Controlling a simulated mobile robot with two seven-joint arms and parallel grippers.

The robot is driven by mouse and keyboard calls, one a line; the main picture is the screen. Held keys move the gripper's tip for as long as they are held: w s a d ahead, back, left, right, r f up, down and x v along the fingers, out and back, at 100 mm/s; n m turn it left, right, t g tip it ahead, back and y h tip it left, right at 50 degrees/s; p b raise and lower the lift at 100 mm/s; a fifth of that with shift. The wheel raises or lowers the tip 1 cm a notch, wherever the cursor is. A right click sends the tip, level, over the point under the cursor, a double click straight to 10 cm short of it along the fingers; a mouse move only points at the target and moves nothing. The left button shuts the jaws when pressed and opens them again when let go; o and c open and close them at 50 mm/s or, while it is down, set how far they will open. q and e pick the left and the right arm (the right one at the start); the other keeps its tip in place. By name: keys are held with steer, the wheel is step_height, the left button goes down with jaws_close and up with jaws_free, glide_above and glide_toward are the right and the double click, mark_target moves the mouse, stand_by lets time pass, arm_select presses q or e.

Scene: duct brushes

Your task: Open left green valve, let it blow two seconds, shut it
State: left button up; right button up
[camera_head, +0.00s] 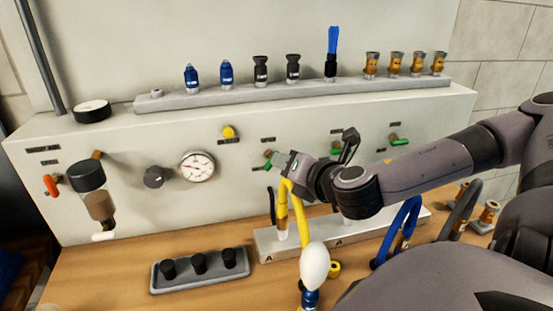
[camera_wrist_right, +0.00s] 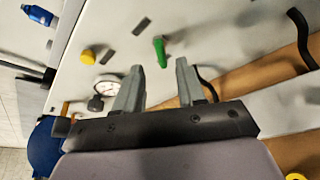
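The left green valve (camera_head: 270,160) is on the pale panel, right of the gauge. Its green handle is slanted and partly hidden by my gripper in the head view. My right gripper (camera_head: 286,164) is right beside it. In the right wrist view the green handle (camera_wrist_right: 160,52) shows ahead of the gap between the two grey fingers of my right gripper (camera_wrist_right: 158,72). The fingers are apart with nothing between them, and I see no contact. Two more green valves, the middle one (camera_head: 336,149) and the right one (camera_head: 396,141), are farther right. My left gripper is not in view.
A gauge (camera_head: 196,167), a yellow knob (camera_head: 228,132) and a red-handled valve (camera_head: 51,185) are on the panel. Yellow hose (camera_head: 300,222) and blue hose (camera_head: 401,224) rise near the grey block (camera_head: 270,248). A tray (camera_head: 160,284) with black caps sits on the wooden bench.

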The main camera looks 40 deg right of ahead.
steer(key=shift+x, duration=2.95)
jaws_close()
